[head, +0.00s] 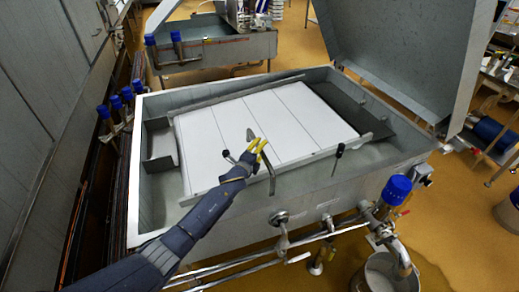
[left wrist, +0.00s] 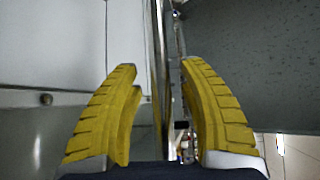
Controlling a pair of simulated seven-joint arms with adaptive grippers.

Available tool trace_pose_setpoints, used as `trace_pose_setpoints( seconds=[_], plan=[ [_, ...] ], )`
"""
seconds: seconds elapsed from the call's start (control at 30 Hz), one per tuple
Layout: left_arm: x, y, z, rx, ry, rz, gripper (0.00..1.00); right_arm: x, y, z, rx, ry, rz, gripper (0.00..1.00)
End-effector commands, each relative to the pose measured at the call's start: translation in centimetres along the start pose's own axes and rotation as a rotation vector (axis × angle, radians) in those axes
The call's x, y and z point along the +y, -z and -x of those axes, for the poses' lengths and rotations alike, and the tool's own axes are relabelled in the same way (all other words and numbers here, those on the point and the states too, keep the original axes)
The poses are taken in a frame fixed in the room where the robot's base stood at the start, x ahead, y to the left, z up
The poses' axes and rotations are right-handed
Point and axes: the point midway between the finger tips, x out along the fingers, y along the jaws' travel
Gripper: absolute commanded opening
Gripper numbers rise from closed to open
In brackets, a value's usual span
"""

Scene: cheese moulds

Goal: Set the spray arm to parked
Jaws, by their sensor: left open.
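The spray arm seems to be a thin bent metal rod (head: 271,178) at the near rim of the open vat, beside my left gripper; which fitting it is, I cannot tell for certain. My left gripper (head: 257,150) has yellow fingers and is open above the white panels near that rim. In the left wrist view a shiny upright metal bar (left wrist: 158,60) shows between the spread yellow fingertips (left wrist: 158,70), with no finger visibly closed on it. My right gripper is in no view.
The metal vat (head: 290,182) holds white panels (head: 285,115). Black-knobbed levers (head: 339,150) stand along its near side. The raised lid (head: 400,50) is at the back right.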

Motion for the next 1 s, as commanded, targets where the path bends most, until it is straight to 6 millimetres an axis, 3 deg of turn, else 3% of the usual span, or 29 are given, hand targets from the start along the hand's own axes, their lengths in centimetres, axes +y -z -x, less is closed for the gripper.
trace_pose_setpoints(
  seconds=[0.03,0.4,1.0],
  plan=[
    [0.00,0.00,0.01,0.000,0.000,0.000,0.42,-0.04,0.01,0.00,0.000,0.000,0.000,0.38],
    [0.01,0.00,0.02,0.000,0.000,0.000,0.00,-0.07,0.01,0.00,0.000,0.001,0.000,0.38],
    [0.10,-0.27,0.07,0.001,-0.001,-0.002,0.00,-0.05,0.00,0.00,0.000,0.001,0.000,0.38]
  ],
)
